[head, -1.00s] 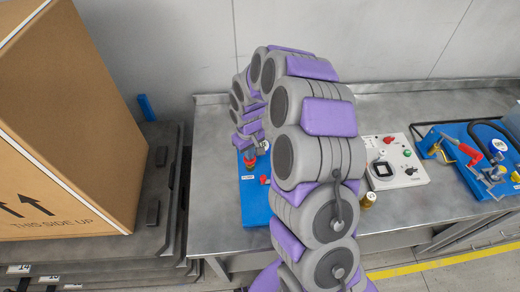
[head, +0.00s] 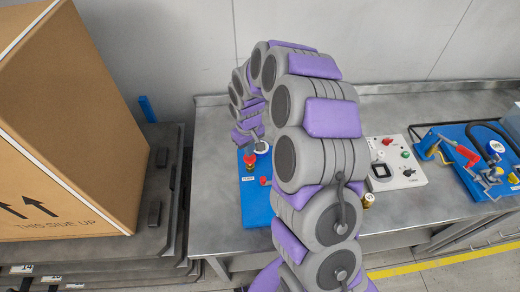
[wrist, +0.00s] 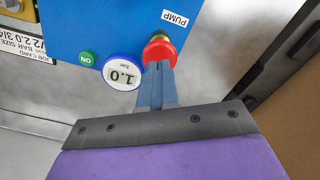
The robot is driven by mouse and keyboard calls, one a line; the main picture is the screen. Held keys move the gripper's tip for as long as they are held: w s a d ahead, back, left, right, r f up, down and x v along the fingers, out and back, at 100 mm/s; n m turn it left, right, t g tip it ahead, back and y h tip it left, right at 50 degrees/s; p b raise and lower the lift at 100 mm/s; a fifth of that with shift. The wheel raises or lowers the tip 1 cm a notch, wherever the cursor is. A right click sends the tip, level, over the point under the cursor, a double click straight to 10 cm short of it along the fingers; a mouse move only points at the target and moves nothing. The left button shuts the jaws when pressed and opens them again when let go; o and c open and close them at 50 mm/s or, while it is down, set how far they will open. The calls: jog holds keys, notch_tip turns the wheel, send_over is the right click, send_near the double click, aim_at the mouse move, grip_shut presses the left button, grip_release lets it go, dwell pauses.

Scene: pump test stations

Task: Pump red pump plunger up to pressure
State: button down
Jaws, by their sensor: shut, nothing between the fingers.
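The red pump plunger (wrist: 160,47) stands on a blue base (wrist: 105,22), beside a label reading PUMP. It also shows in the head view (head: 250,159). A round gauge (wrist: 122,72) with a blue rim sits next to it; its upside-down face looks to read 1.0 bar. My gripper (wrist: 158,68) is shut and empty, its fingertips at the plunger's red head in the wrist view. I cannot tell whether they touch it. In the head view my arm arches over the bench and its fingertips are hard to make out.
A green ON button (wrist: 87,58) sits on the blue base beside the gauge. A white control box (head: 398,165) and a second blue station (head: 470,155) stand to the right on the grey bench (head: 215,225). A large cardboard box (head: 70,130) stands at left.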

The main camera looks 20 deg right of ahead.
dwell(0.4)
jog(key=shift+r+p, duration=0.85)
jog(key=shift+r, duration=1.65)
jog(key=shift+s+r, duration=0.1)
jog(key=s+a+r+m+b, duration=0.1)
jog(key=s+r, duration=0.9)
jog(key=s, duration=0.5)
jog(key=s+r+m+g+b, duration=0.1)
jog(key=s+r+m, duration=0.1)
jog(key=s, duration=1.9)
jog(key=shift+d+r+m+g+b, duration=0.35)
jog(key=shift+d+m+g, duration=0.05)
jog(key=shift+d, duration=0.05)
